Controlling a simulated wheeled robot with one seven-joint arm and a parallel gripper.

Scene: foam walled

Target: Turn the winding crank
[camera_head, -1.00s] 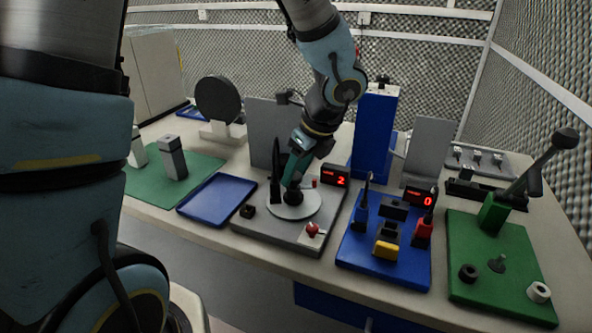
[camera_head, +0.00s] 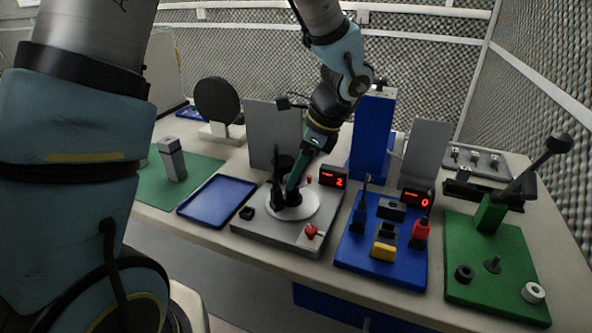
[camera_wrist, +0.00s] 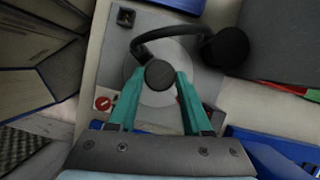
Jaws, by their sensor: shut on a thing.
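The winding crank is a black piece on a pale round disc (camera_head: 312,207), set on a grey base plate (camera_head: 262,232). My gripper (camera_head: 292,198) reaches down to the middle of the disc. In the wrist view, my gripper's teal fingers (camera_wrist: 160,85) are shut on a round black knob (camera_wrist: 160,74) over the disc. A curved black arm (camera_wrist: 165,33) runs beside the knob to a larger black round end (camera_wrist: 228,47). In the head view, a black upright part (camera_head: 276,175) stands at the disc's left. The fingers partly hide the disc's centre.
A red knob (camera_head: 311,230) sits at the plate's front right, and a display reading 2 (camera_head: 333,177) behind. A blue tray (camera_head: 217,199) lies left. A blue board (camera_head: 380,245) with plugs and a green board (camera_head: 495,268) with a lever stand right. A grey panel (camera_head: 273,130) rises behind.

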